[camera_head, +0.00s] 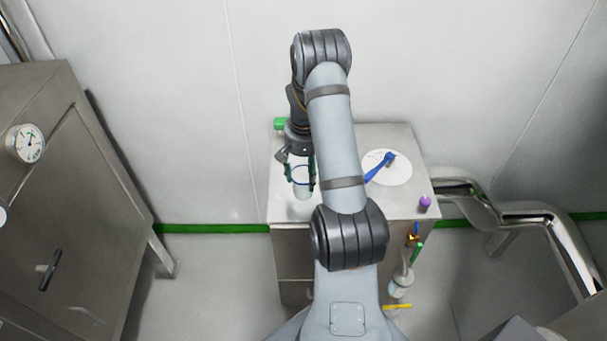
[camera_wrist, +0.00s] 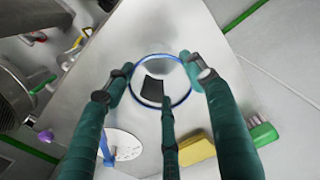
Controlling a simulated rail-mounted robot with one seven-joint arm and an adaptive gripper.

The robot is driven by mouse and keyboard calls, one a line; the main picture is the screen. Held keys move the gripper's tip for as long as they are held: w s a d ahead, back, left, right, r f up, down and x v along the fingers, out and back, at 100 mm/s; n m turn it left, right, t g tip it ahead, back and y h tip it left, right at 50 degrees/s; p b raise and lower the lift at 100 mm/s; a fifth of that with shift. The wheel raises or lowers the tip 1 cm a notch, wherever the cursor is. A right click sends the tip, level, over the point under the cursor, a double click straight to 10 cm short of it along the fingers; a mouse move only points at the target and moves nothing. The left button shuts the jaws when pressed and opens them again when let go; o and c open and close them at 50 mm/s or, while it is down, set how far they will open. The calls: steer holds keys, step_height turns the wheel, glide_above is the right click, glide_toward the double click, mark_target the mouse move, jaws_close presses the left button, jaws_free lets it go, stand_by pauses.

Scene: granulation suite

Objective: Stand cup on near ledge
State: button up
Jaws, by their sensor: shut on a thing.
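The cup (camera_head: 302,190) is clear and pale with a blue rim. It looks about upright over the left front part of the steel cabinet top (camera_head: 340,208). My gripper (camera_head: 301,172) is shut on the cup from above, with its dark green fingers around the rim. The wrist view looks down into the cup (camera_wrist: 158,64), whose blue ring lies between the fingers of my gripper (camera_wrist: 160,82). Whether the cup's base touches the steel is hidden. No separate ledge stands out clearly from the cabinet top.
A white disc (camera_head: 392,174) with a blue handle (camera_head: 377,169) lies right of the cup. A purple knob (camera_head: 425,203) is at the right front corner. A yellow block (camera_wrist: 197,149) and a green brush (camera_wrist: 262,134) show in the wrist view. Steel pipes (camera_head: 540,222) run right.

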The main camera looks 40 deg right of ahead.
steer(key=o, duration=1.2)
steer(key=shift+c, duration=0.2)
steer(key=shift+o, duration=0.5)
step_height(320, 180, up, 12)
steer(key=b, duration=0.1)
steer(key=shift+r, duration=0.15)
